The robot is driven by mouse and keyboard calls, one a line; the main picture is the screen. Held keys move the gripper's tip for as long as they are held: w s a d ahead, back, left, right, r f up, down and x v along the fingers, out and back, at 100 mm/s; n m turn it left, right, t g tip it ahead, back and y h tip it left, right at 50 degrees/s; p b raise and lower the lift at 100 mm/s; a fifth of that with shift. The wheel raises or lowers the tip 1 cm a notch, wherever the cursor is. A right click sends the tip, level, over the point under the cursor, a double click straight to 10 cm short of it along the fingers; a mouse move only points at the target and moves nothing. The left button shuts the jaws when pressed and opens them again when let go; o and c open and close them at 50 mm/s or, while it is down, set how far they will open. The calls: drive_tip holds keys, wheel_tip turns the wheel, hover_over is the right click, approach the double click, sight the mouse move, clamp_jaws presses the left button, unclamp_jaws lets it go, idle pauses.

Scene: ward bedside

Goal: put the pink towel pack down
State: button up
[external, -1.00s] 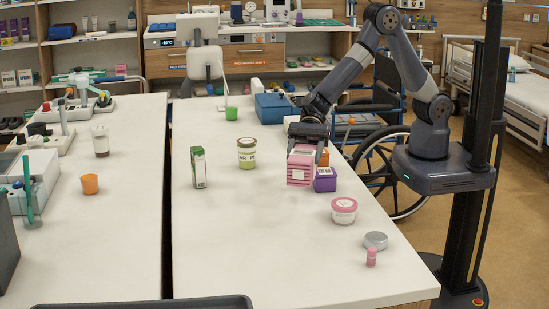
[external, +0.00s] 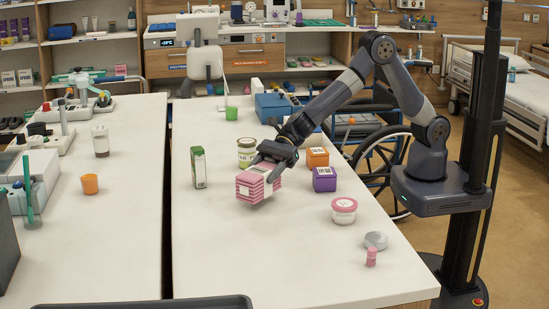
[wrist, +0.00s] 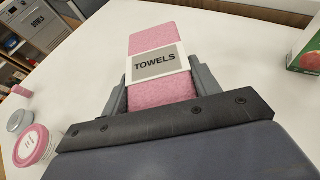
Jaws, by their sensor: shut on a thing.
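The pink towel pack (external: 257,184) is a pink striped block with a white label. It is in my gripper (external: 268,166) over the middle of the right-hand white table (external: 290,262). In the wrist view the pack (wrist: 153,42) shows its "TOWELS" label, with a finger of my gripper (wrist: 158,82) on either side of it. The pack looks slightly tilted in the external view. I cannot tell whether its lower edge touches the table.
An orange box (external: 317,158), a purple box (external: 325,180) and a pink-lidded tub (external: 344,210) are to the right.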

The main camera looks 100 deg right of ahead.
drive_tip(key=shift+f, duration=1.4)
drive_tip(key=shift+f, duration=0.1)
drive_tip(key=o, duration=1.1)
drive_tip(key=shift+s+d, duration=0.1)
drive_tip(key=v, duration=1.2)
drive_tip(key=shift+b, duration=0.35)
